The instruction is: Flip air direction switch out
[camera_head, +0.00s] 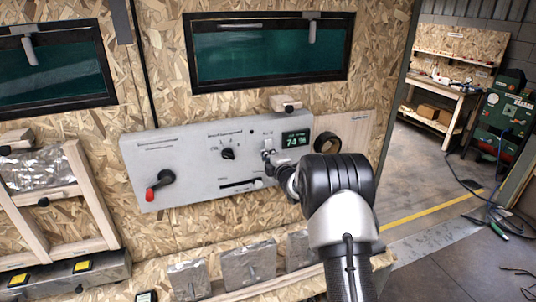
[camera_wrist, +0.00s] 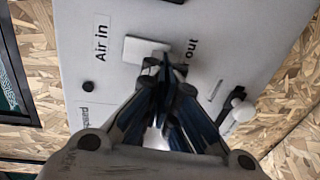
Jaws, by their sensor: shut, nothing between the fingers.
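The air direction switch (camera_wrist: 136,49) is a small white plate on a grey panel (camera_head: 190,170), between the printed words "Air in" and "out" in the wrist view. My gripper (camera_wrist: 160,66) is shut with nothing between its fingers. Its fingertips overlap the lower right part of the switch, on the side towards "out", and hide that part. I cannot tell whether they touch it or which way the switch is tipped. In the head view, my gripper (camera_head: 268,156) is at the panel's right part, just left of and below the green display (camera_head: 296,141), and covers the switch.
The panel carries a red-handled lever (camera_head: 151,193), a rotary knob (camera_head: 228,153) and a slider (camera_head: 240,184). The slider's white knob (camera_wrist: 243,111) shows right of my fingers. A dark round ring (camera_head: 327,143) is right of the panel. A wooden ledge with grey blocks (camera_head: 249,264) runs below.

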